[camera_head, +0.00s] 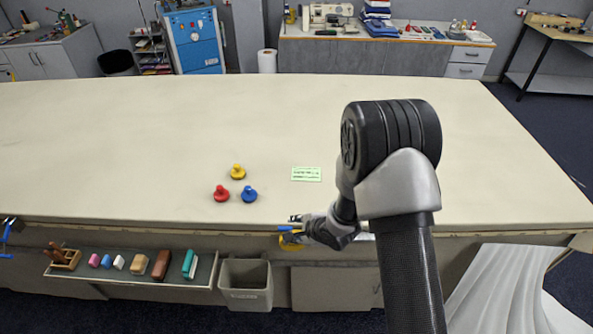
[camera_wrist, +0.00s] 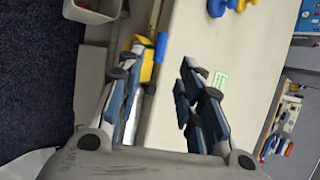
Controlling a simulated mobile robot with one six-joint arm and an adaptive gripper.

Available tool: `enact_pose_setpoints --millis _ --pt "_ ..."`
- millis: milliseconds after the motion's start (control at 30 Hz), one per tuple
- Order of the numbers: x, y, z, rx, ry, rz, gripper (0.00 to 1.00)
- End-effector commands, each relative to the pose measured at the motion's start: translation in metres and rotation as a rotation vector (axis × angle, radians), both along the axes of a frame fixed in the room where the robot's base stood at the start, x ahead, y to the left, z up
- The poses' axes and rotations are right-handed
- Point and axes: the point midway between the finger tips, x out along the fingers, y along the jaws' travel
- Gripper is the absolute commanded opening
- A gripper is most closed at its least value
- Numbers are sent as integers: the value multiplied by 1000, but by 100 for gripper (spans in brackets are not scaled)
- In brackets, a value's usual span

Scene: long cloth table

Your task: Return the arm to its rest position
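My gripper (camera_head: 298,228) is at the table's front edge, right of centre in the head view, with my arm bent above it. In the wrist view its two fingers (camera_wrist: 166,62) stand apart, with bare tabletop and table edge showing between them. Nothing is held between them. A yellow and blue piece (camera_wrist: 148,66) lies at the table edge beside and partly behind the left finger; it also shows by the fingertips in the head view (camera_head: 291,242). I cannot tell whether a finger touches it.
On the cloth table (camera_head: 110,140) stand red (camera_head: 221,194), yellow (camera_head: 238,172) and blue (camera_head: 249,194) knobbed pieces and a green card (camera_head: 306,174). Below the front edge are a shelf (camera_head: 120,275) of small items and a grey bin (camera_head: 245,285). White fabric (camera_head: 510,290) hangs at right.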

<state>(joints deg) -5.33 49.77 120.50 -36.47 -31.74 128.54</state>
Motion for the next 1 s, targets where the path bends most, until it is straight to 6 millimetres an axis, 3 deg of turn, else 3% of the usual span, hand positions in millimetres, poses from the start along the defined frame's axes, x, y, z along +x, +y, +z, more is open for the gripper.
enact_pose_setpoints --millis 167,267,433,567,800,1000 --pt "2 -2 4 -12 -9 6 34" --pt "7 -12 19 -79 -41 33 34" --pt "8 -51 75 -324 -120 142 34" --pt "-11 -83 121 -526 -141 251 34" --pt "-84 -125 186 -806 -120 496 34" --pt "-170 -140 212 -942 -93 753 34"
